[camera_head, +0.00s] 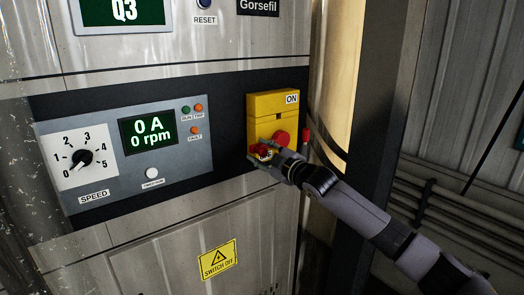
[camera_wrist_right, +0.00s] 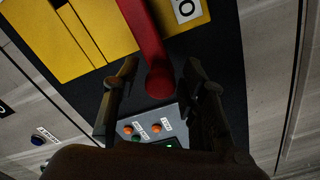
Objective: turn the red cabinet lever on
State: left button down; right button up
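The red cabinet lever (camera_head: 281,138) is on the front of a yellow switch box (camera_head: 271,104) in the head view. Its round hub shows, and its free end points down and left. My right gripper (camera_head: 264,158) is at that free end and partly hides it. In the right wrist view the red lever (camera_wrist_right: 148,35) comes down between the two fingers of the right gripper (camera_wrist_right: 160,68). The fingers are apart, with a gap on each side of the lever's rounded end. My left gripper is not in view.
An "ON" label (camera_head: 292,99) is at the box's upper right. Left of the box is a grey panel (camera_head: 188,162) with a speed dial (camera_head: 82,158) and a display (camera_head: 148,132) reading 0 A, 0 rpm. A yellow "SWITCH OFF" sign (camera_head: 218,260) is below. A dark post (camera_head: 375,130) stands at right.

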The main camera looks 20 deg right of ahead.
jog(key=shift+c, duration=0.4)
grip_shut()
dwell(0.6)
